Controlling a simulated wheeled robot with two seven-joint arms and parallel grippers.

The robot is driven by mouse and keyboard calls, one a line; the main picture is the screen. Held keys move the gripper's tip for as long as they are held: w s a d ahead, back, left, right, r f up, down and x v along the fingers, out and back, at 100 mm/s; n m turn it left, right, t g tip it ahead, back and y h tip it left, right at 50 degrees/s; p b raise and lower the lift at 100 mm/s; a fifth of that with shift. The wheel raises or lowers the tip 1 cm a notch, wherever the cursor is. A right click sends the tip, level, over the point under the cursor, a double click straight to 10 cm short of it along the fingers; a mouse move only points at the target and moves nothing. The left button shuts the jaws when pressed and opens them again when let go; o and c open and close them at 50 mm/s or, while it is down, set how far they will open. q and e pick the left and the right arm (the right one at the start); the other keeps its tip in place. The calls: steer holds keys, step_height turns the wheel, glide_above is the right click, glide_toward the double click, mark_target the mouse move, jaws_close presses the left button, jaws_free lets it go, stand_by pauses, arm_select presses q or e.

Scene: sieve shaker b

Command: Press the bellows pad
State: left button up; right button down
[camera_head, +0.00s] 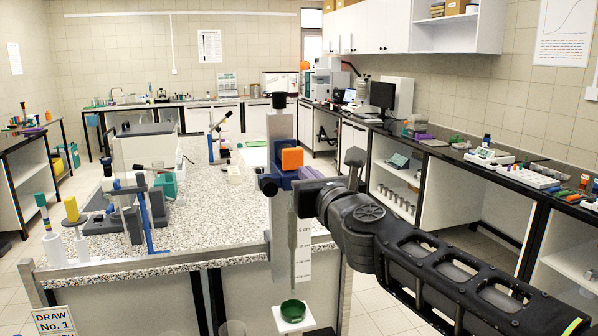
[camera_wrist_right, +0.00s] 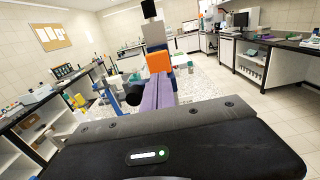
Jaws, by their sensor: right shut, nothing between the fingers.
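An orange block (camera_head: 292,158), which looks like the bellows pad, sits on a blue part of a stand at the near edge of the speckled bench. In the right wrist view the orange block (camera_wrist_right: 159,61) is straight ahead. My right gripper (camera_head: 304,172) comes in from the right, its purple-grey fingers closed together and empty. Its fingertips (camera_wrist_right: 158,80) point at the lower part of the orange block and are very close to it. I cannot tell whether they touch. My left gripper is not in view.
A grey post (camera_head: 280,125) with a black top rises beside the block. Below hangs a white scale (camera_head: 303,265) above a green round dish (camera_head: 293,311). Blue clamp stands (camera_head: 142,215) are on the bench's left. The bench top (camera_head: 215,220) between is mostly bare.

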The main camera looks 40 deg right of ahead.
mark_target(295, 161)
steer(key=x, duration=0.6)
steer(key=shift+d, duration=0.1)
steer(key=shift+b+x, duration=0.3)
steer(key=shift+x, duration=0.6)
steer(key=shift+s+r, duration=0.1)
